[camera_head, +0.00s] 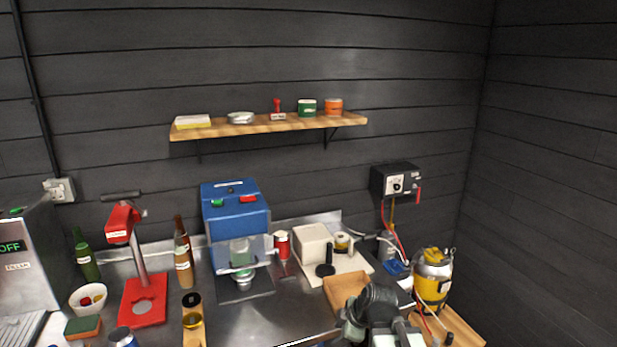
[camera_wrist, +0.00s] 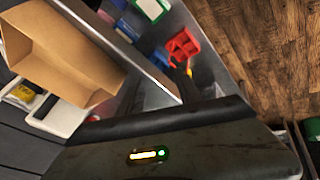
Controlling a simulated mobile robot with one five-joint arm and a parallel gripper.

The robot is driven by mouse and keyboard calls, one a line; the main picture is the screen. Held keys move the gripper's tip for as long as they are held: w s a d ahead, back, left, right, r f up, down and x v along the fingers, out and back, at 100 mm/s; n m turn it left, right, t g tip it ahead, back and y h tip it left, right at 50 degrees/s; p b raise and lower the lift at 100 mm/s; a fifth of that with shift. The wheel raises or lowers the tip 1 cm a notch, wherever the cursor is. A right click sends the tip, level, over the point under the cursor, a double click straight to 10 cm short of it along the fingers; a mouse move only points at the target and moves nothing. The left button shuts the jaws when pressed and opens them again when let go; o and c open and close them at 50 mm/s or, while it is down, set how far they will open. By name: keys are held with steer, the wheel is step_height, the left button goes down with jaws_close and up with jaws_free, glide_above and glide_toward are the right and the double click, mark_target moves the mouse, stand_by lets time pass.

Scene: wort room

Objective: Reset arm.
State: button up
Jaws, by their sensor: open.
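My arm (camera_head: 378,312) rises into the bottom right of the head view, in front of the worktop. Its dark rounded joint and pale grey parts stand near a brown box and hide part of the counter. My gripper's fingers cannot be made out in either view, and nothing is seen held. The wrist view is strongly tilted. A dark panel (camera_wrist: 180,148) with a yellow strip and a green light fills its lower part.
The steel worktop (camera_head: 285,310) holds a blue machine (camera_head: 235,220), a red stand (camera_head: 143,300), bottles and a white bowl (camera_head: 88,300). A yellow canister (camera_head: 433,275) stands at right. A shelf (camera_head: 230,128) hangs above. The wrist view shows an open brown box (camera_wrist: 62,55) and wooden floor (camera_wrist: 260,45).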

steer(key=s+d+f+m+g+h, duration=0.2)
steer(key=s+d+m, duration=0.6)
steer(key=m, duration=0.8)
steer(key=shift+s+f+g+h, duration=0.15)
steer(key=shift+f+g+h, duration=0.25)
steer(key=shift+g+h, duration=0.55)
steer(key=shift+a, duration=0.1)
